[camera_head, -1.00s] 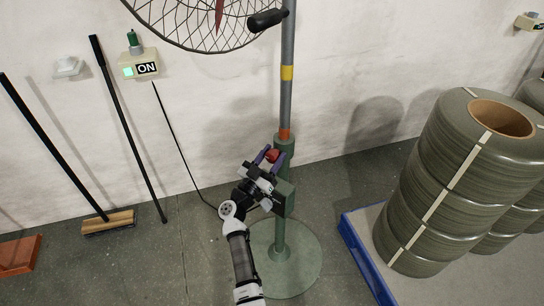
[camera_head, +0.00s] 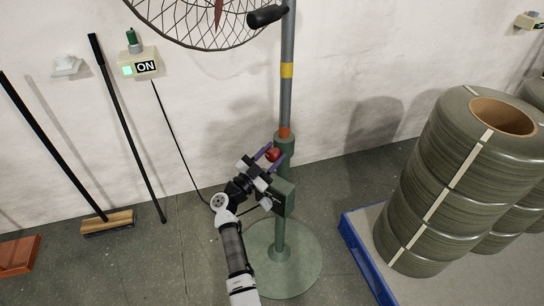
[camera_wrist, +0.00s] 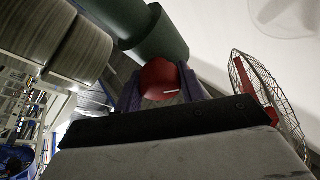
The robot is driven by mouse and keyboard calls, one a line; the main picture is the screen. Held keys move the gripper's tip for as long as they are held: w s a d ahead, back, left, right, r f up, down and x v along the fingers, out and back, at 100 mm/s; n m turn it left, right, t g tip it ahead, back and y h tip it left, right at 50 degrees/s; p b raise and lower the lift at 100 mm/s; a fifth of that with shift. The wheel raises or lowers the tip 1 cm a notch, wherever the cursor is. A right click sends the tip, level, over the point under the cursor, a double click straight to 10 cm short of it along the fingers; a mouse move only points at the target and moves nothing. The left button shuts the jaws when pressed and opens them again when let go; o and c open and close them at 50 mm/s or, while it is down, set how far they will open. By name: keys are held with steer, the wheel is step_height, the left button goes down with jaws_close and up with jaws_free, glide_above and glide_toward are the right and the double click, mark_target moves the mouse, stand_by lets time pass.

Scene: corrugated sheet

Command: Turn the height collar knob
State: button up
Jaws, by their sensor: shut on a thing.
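The height collar knob (camera_head: 272,155) is red and sits on the left side of the green collar (camera_head: 285,149) on the fan's pole. My gripper (camera_head: 269,154) reaches up to it from the lower left, with its purple fingers on either side of the knob. In the wrist view the red knob (camera_wrist: 161,80) shows a short white mark on its face, and the gripper's fingers (camera_wrist: 162,90) are shut on it. The green collar (camera_wrist: 157,38) is behind it. The finger contact surfaces are partly hidden.
The grey pole (camera_head: 287,100) has yellow and orange bands and stands on a round green base (camera_head: 300,262). The fan cage (camera_head: 190,30) is above. A blue pallet (camera_head: 360,257) with wrapped coils (camera_head: 425,215) is at right. A broom (camera_head: 110,222) leans at left.

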steer(key=shift+f+m+g+h+b, duration=0.1)
steer(key=shift+m+g+h+b, duration=0.15)
steer(key=shift+m+g, duration=0.8)
steer(key=shift+m+g+h+b, duration=0.25)
steer(key=shift+m, duration=1.6)
steer(key=o, duration=1)
steer(key=shift+a, duration=0.1)
steer(key=b+v, duration=0.3)
steer(key=v, duration=1)
steer(key=shift+s+a, duration=0.25)
